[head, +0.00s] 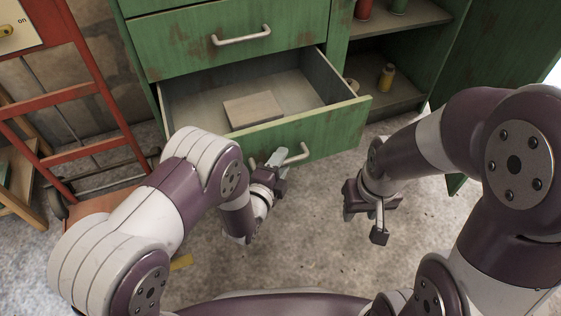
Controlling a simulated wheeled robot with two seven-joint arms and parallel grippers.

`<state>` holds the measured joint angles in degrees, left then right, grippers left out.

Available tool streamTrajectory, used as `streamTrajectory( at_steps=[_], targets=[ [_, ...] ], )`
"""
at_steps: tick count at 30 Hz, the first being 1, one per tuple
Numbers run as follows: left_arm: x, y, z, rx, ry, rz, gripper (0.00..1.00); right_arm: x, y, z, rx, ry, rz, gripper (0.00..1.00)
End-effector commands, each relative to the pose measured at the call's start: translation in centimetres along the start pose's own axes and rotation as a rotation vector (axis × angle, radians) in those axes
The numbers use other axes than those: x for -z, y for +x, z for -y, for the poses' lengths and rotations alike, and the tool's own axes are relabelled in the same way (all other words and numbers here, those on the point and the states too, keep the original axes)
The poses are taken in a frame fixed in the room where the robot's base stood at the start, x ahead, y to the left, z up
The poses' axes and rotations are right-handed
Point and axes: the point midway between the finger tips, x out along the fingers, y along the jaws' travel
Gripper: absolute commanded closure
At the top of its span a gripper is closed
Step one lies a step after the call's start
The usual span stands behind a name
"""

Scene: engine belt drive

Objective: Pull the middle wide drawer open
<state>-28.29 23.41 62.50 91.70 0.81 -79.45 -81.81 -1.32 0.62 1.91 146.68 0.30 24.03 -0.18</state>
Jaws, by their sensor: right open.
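A green cabinet drawer (330,128) stands pulled out, with a pale wooden block (252,110) lying inside it. A closed wide green drawer (190,45) with a metal bar handle (241,39) is directly above. My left gripper (277,160) is at the open drawer's handle (300,155), covering its left end. I cannot tell whether its fingers are closed around the bar. My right gripper (374,215) is open and empty, in the air to the right of the open drawer and nearer to me. Anything below the open drawer is hidden.
Open shelves at right hold a yellow bottle (386,77), a red container (363,9) and a green container (398,6). A green cabinet door (500,80) stands open at far right. A red hand truck (88,75) stands at left. The floor between my grippers is clear.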

Motion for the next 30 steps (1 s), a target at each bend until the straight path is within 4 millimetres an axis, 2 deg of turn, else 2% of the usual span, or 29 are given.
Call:
streamTrajectory(
  at_steps=[5, 8, 15, 21, 30],
  targets=[
    [0.0, -0.1, 0.1, 0.000, 0.000, -0.001, 0.58, 0.0, -0.2, 0.0, 0.000, 0.000, 0.000, 0.57],
    [0.1, -1.4, 0.5, -0.001, 0.000, -0.001, 0.58, 0.1, -1.1, 0.0, 0.000, 0.000, 0.000, 0.57],
    [0.1, -7.7, 0.6, -0.005, 0.001, 0.000, 0.58, 0.5, -4.4, 0.0, 0.000, 0.000, 0.000, 0.57],
    [0.0, -11.3, 0.2, -0.003, 0.000, 0.000, 0.58, 0.7, -5.5, 0.0, 0.000, 0.000, 0.000, 0.57],
    [0.0, -12.1, 0.0, 0.000, 0.000, 0.000, 0.58, 0.6, -5.5, 0.0, 0.000, 0.000, 0.000, 0.57]
  ],
)
